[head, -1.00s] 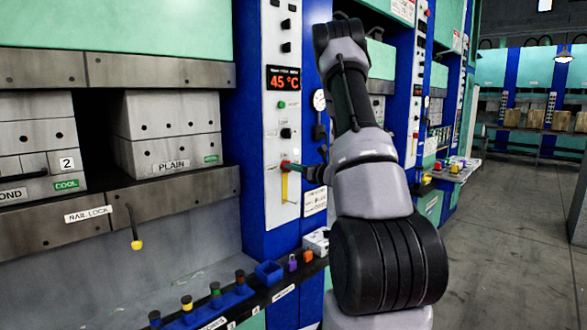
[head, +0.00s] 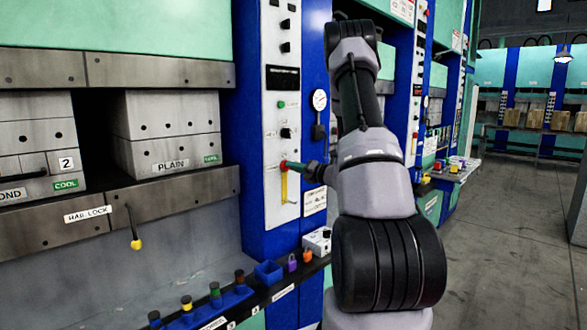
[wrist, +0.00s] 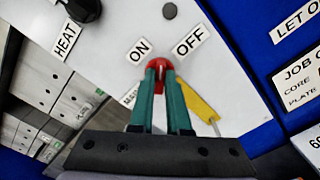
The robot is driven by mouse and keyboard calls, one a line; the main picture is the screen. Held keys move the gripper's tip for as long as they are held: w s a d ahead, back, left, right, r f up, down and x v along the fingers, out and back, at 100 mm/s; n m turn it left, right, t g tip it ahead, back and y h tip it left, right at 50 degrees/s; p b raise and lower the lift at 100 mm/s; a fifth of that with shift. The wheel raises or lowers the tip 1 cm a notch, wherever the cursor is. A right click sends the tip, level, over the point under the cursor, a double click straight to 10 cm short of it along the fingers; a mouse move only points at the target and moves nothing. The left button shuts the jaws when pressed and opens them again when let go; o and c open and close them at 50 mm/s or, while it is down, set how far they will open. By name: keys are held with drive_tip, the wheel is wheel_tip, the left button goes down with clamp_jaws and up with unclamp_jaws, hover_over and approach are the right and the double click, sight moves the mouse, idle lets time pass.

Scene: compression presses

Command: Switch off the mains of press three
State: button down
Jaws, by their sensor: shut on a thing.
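The mains switch is a red knob (wrist: 160,65) on a white panel, between the ON label (wrist: 138,50) and the OFF label (wrist: 190,40) in the wrist view. My gripper (wrist: 160,80) has its green fingers shut on the red knob. In the head view the red knob (head: 284,164) shows low on the white panel (head: 274,213), with my gripper (head: 293,166) reaching it from the right. A yellow strip (wrist: 197,102) lies just beside the knob. The display (head: 283,78) higher on the panel is dark. The knob's exact pointing is hard to read.
A ledge below holds a blue tray (head: 268,273), a purple padlock (head: 292,263), an orange padlock (head: 307,256) and several coloured plugs. A gauge (head: 319,99) is right of the panel. The floor at right is clear.

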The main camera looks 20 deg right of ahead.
drive_tip(key=shift+d+f+m, duration=0.1)
drive_tip(key=shift+m, duration=1.8)
drive_tip(key=shift+f+m, duration=0.1)
drive_tip(key=shift+m, duration=1.8)
drive_tip(key=c, duration=0.9)
unclamp_jaws()
drive_tip(key=v, duration=1)
drive_tip(key=shift+s+d, duration=0.15)
drive_tip(key=shift+s, duration=0.25)
